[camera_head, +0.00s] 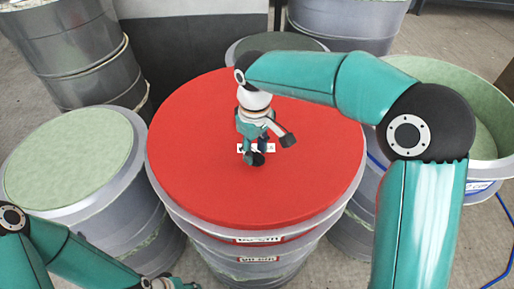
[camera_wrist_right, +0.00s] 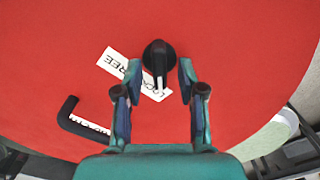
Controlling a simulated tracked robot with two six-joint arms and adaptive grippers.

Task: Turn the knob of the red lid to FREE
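The red lid (camera_head: 200,140) lies on a grey drum in the middle of the head view and fills most of the right wrist view (camera_wrist_right: 235,45). Its black round knob (camera_wrist_right: 158,52) has a white pointer mark directed toward the LOCK end of the white LOCK/FREE label (camera_wrist_right: 115,66). My right gripper (camera_wrist_right: 160,68) is open, with one finger on each side of the knob and a visible gap to each. In the head view my right gripper (camera_head: 253,155) is over the lid and largely hides the knob. My left gripper (camera_head: 168,284) is partly cut off at the bottom edge.
A black bent handle (camera_wrist_right: 66,118) stands on the lid near a small label. Stacked grey drums (camera_head: 70,45) stand behind.

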